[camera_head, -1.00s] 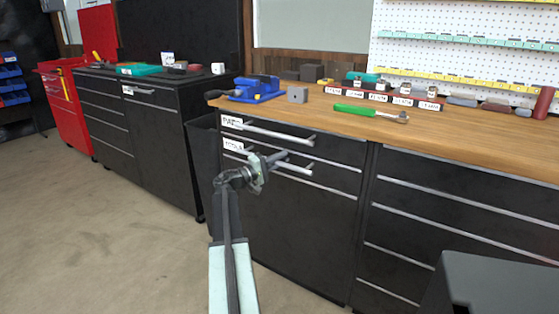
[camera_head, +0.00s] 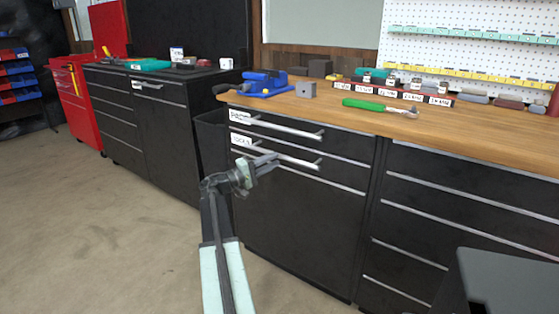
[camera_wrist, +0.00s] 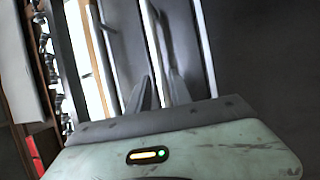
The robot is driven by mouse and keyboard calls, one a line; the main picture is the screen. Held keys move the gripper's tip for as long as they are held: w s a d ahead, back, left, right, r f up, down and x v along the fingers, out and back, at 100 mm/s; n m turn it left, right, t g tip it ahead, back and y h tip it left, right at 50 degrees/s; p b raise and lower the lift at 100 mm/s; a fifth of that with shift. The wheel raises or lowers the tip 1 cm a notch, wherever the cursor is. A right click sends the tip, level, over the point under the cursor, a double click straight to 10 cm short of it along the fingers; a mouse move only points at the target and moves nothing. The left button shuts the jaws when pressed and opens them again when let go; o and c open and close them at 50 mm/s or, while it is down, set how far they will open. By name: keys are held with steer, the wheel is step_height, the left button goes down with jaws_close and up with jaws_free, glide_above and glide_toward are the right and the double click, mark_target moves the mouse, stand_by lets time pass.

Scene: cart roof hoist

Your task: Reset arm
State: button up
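My gripper (camera_head: 266,162) is in front of the black workbench drawers in the head view, near the left end of the second drawer's silver handle (camera_head: 290,156). I cannot tell exactly how far the fingertips are from the handle. The top drawer handle (camera_head: 278,127) is above it. Both labelled drawers look shut.
The wooden bench top (camera_head: 460,130) carries a blue vise (camera_head: 262,84), a grey block (camera_head: 305,90), a green-handled tool (camera_head: 365,104) and a labelled rack. A dark grey box-like surface (camera_head: 515,280) stands at lower right. The floor (camera_head: 110,220) at left is clear.

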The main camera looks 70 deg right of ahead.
stand_by(0.4)
